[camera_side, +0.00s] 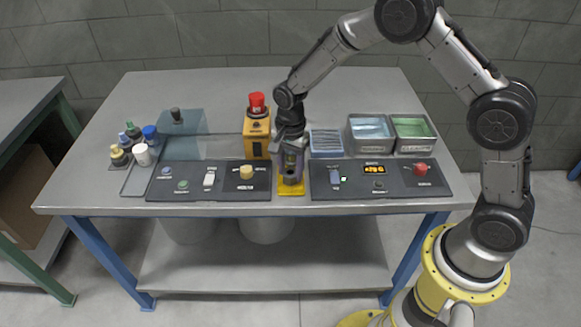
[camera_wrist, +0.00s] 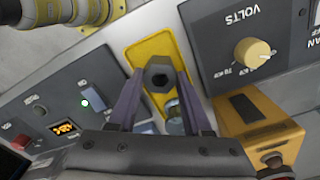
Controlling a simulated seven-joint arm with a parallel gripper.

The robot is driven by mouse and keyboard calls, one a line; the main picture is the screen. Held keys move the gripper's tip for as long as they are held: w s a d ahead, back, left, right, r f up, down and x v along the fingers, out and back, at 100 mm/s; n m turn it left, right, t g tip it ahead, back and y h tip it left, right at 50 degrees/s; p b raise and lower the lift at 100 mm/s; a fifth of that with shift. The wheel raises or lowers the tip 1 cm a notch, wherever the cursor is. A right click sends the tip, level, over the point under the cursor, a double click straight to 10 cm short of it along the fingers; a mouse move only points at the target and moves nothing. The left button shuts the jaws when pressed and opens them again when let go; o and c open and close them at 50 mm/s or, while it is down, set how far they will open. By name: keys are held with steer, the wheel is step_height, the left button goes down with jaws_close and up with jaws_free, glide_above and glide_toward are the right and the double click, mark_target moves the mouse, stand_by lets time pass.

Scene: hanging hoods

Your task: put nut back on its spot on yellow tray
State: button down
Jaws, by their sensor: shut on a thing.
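The yellow tray (camera_side: 290,190) lies on the table between the two dark control panels. It also shows in the wrist view (camera_wrist: 148,50), below the fingers. My gripper (camera_side: 290,178) points down over it. In the wrist view, my gripper (camera_wrist: 161,80) is shut on a dark grey hexagonal nut (camera_wrist: 160,68) with a round hole, held between the purple-grey fingertips. Beyond the nut, a small pale metallic piece (camera_wrist: 175,118) shows between the fingers, partly hidden. I cannot tell whether the nut touches the tray. In the side view the nut is hard to make out against the fingers.
The left panel (camera_side: 208,181) and right panel (camera_side: 380,179), with knobs and switches, flank the tray closely. A yellow box with a red top (camera_side: 257,130) stands just behind left. Bins (camera_side: 371,133) stand behind right; small bottles (camera_side: 130,140) stand far left.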

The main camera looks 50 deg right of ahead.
steer(key=shift+f, duration=0.3)
steer(key=shift+c, duration=1.3)
jaws_free()
steer(key=shift+r, duration=0.1)
